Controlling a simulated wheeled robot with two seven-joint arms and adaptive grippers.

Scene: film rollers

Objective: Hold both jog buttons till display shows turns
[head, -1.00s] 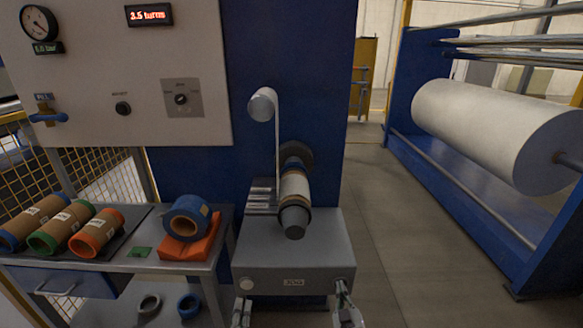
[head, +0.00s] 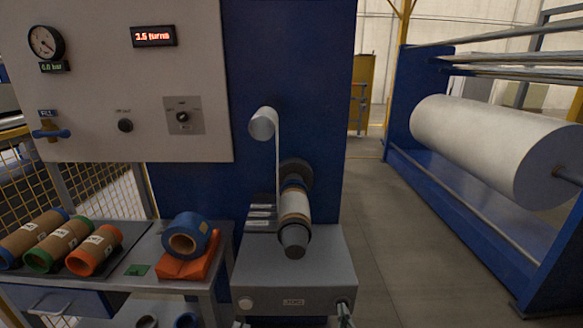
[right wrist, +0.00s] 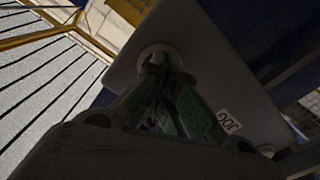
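The grey jog box (head: 262,270) stands under the roller, with a JOG label (head: 293,302) on its front. Its left jog button (head: 245,303) is pale and round. The right jog button is covered in the head view by my right gripper (head: 345,311). In the right wrist view, my right gripper (right wrist: 158,65) has its fingertips together at a round white button (right wrist: 166,50); they look in contact with it. My left gripper barely shows at the bottom edge, below the left button. The red display (head: 153,36) seems to read 3.5 turns.
A white panel (head: 90,90) carries a gauge and a selector. A large white film roll (head: 490,140) stands right, beyond clear floor.

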